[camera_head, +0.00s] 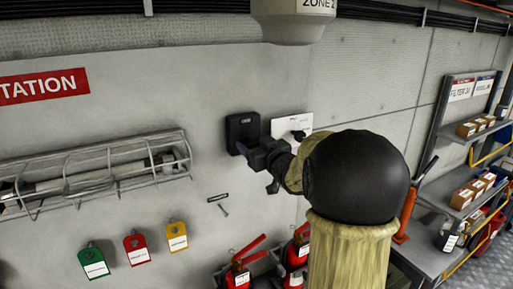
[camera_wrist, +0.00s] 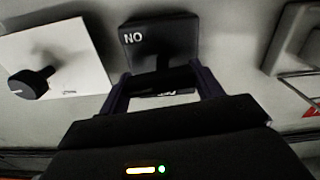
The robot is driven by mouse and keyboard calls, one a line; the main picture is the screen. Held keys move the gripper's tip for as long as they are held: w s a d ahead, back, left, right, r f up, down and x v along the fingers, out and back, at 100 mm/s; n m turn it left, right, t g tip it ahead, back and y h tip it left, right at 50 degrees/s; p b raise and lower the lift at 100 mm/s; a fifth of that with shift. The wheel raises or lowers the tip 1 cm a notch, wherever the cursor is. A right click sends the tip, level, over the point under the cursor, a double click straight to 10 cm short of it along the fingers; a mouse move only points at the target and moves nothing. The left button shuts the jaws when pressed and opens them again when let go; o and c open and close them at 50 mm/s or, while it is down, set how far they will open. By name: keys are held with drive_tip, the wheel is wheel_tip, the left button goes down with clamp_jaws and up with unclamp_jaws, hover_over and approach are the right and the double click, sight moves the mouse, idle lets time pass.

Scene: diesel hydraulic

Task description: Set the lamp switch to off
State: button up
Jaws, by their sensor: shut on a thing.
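The lamp switch, taken to be the black square box (camera_head: 241,128), is on the grey wall, left of a white plate. In the wrist view the black switch (camera_wrist: 160,38) is at top centre, with letters reading "NO" on its face; the picture seems turned over, so this may be "ON". Other small white marks lower down are partly hidden. My gripper (camera_head: 252,155) is at the box's lower right. In the wrist view my gripper (camera_wrist: 163,82) has a finger on each side of the switch's dark middle part and is shut on it. The exact lever position is hard to tell.
A white plate with a black knob (camera_head: 297,134) is close right of the switch. A wire cage lamp (camera_head: 110,165) is at left. Coloured tags (camera_head: 137,249) and red extinguishers (camera_head: 238,275) are below. Shelves with boxes (camera_head: 470,190) stand at right.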

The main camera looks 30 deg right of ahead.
drive_tip(key=shift+f+n+b, duration=0.2)
drive_tip(key=shift+n+b, duration=0.4)
drive_tip(key=shift+b, duration=0.25)
drive_tip(key=n+b, duration=0.2)
drive_tip(key=b, duration=0.1)
drive_tip(key=shift+a+n, duration=0.15)
drive_tip(key=shift+n, duration=0.15)
drive_tip(key=n+b, duration=0.4)
drive_tip(key=shift+a+f+n, duration=0.1)
drive_tip(key=shift+n, duration=0.2)
drive_tip(key=n+b, duration=0.4)
drive_tip(key=shift+a+n+b, duration=0.1)
drive_tip(key=shift+n+b, duration=1.1)
drive_tip(key=shift+n, duration=1)
drive_tip(key=o, duration=1)
